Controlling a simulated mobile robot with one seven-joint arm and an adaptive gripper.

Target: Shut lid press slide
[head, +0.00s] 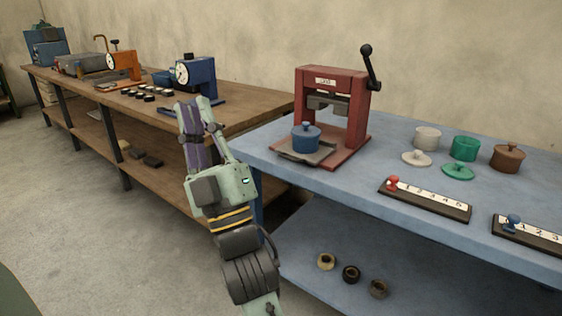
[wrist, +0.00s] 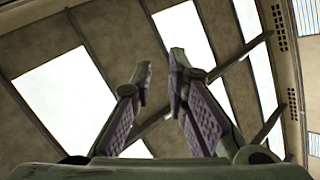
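The red lid press (head: 331,98) stands on the blue bench and has a label on its top beam. A dark lever with a ball knob (head: 366,50) rises at its right side. Its grey slide plate (head: 293,155) sticks out at the front, clear of the press head. A blue lidded pot (head: 306,139) sits on the slide. My gripper (head: 196,104) is left of the press, apart from it, with fingers pointing up. In the wrist view its fingertips (wrist: 160,66) are a little apart with nothing between them, and only the ceiling shows beyond.
White and green pots, loose lids, a brown lidded pot (head: 507,158) and two numbered strips (head: 425,199) stand right of the press. Several rings lie on the lower shelf. The wooden bench (head: 240,119) behind my gripper holds a blue dial machine (head: 197,77) and small dark parts.

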